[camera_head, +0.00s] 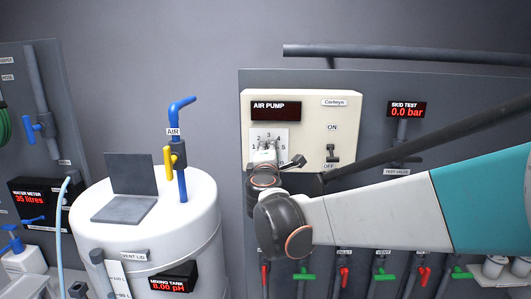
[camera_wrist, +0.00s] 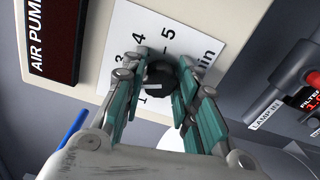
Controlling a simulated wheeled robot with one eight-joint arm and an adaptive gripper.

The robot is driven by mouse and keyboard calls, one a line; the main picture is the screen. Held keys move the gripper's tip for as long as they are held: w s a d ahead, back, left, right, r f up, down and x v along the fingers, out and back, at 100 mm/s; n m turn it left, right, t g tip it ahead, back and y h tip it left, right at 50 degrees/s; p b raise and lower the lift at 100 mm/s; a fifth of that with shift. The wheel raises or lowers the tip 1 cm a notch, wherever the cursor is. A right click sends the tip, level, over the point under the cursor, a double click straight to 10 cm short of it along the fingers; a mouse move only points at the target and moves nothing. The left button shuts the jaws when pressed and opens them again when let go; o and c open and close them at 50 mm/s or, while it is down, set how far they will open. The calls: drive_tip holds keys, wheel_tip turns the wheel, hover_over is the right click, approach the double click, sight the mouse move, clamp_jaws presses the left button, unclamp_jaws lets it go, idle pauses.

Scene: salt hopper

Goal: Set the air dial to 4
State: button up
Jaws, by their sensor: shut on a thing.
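The air dial (camera_wrist: 172,79) is a black ribbed knob on a white number plate, under the AIR PUMP panel (camera_head: 345,112). My gripper (camera_wrist: 163,83) is shut on the knob, with one green-padded finger on each side. In the wrist view the numerals 1, 3, 4 and 5 show around the knob; a finger seems to cover the 2. A pale mark shows on the knob's left part, on the low-number side; I cannot tell exactly which number it points at. In the head view my gripper (camera_head: 266,152) hides the knob.
The pump's switch (camera_head: 331,153) stands beside the dial, between ON and OFF labels. The AIR PUMP display (camera_head: 276,111) is dark. A dark sloping pipe (camera_head: 450,134) crosses near my arm. Several coloured valves are below. The white mixing tank (camera_head: 185,222) stands left.

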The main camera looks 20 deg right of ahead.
drive_tip(key=shift+s+f+m+b, duration=0.1)
drive_tip(key=shift+m+b, duration=0.55)
drive_tip(key=shift+m, duration=2.45)
drive_tip(key=shift+s+f+m+b, duration=0.1)
drive_tip(key=shift+m+b, duration=0.55)
drive_tip(key=shift+m, duration=2.45)
drive_tip(key=shift+d, duration=0.1)
drive_tip(key=o, duration=0.9)
drive_tip(key=shift+o, duration=0.8)
drive_tip(key=shift+s+a, duration=0.15)
drive_tip(key=shift+a, duration=0.1)
drive_tip(key=shift+d, duration=0.1)
